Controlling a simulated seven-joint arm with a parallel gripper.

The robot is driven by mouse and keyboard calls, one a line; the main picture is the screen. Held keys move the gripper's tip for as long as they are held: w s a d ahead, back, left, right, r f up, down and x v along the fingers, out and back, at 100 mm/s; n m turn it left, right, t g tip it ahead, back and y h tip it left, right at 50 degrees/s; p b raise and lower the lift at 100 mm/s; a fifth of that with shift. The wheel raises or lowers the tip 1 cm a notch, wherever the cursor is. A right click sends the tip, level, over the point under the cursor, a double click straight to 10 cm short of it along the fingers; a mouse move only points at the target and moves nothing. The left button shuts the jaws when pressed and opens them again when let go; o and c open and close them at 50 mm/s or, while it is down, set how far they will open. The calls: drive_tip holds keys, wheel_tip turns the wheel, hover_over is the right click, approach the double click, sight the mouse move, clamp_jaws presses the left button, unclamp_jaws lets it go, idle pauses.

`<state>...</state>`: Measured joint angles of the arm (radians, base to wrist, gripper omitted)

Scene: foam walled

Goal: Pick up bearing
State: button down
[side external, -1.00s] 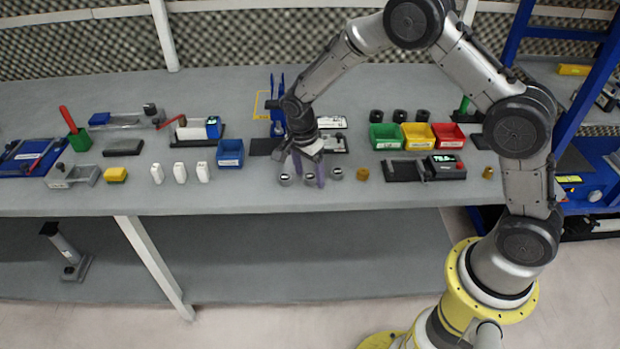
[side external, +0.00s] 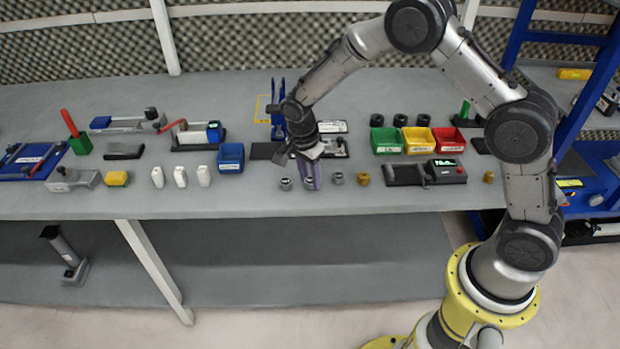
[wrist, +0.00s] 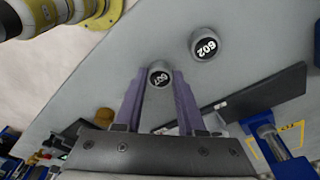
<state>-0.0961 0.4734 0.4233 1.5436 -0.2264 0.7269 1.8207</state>
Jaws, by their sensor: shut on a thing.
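Three small grey cylindrical bearings with dark labelled tops stand in a row near the bench's front edge: a left one (side external: 285,183), a middle one (side external: 309,183) and a right one (side external: 337,179). My gripper (side external: 311,177) points down with its purple fingers shut on the middle bearing. In the wrist view, the held bearing (wrist: 160,75) sits between the fingertips, its label partly readable. A neighbouring bearing (wrist: 204,45) marked 602 stands apart from the fingers. I cannot tell whether the held bearing is clear of the bench.
A brass cylinder (side external: 362,179) stands right of the bearings. White blocks (side external: 180,177) and a blue bin (side external: 230,158) are to the left. Green (side external: 385,141), yellow (side external: 417,140) and red (side external: 449,137) bins stand behind right, with a dark device (side external: 446,171) before them.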

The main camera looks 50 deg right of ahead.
drive_tip(key=shift+r, duration=0.7)
drive_tip(key=s+r, duration=1.3)
drive_tip(key=s, duration=0.1)
wheel_tip(320, 180, up, 7)
drive_tip(key=shift+d+r, duration=0.2)
idle(0.4)
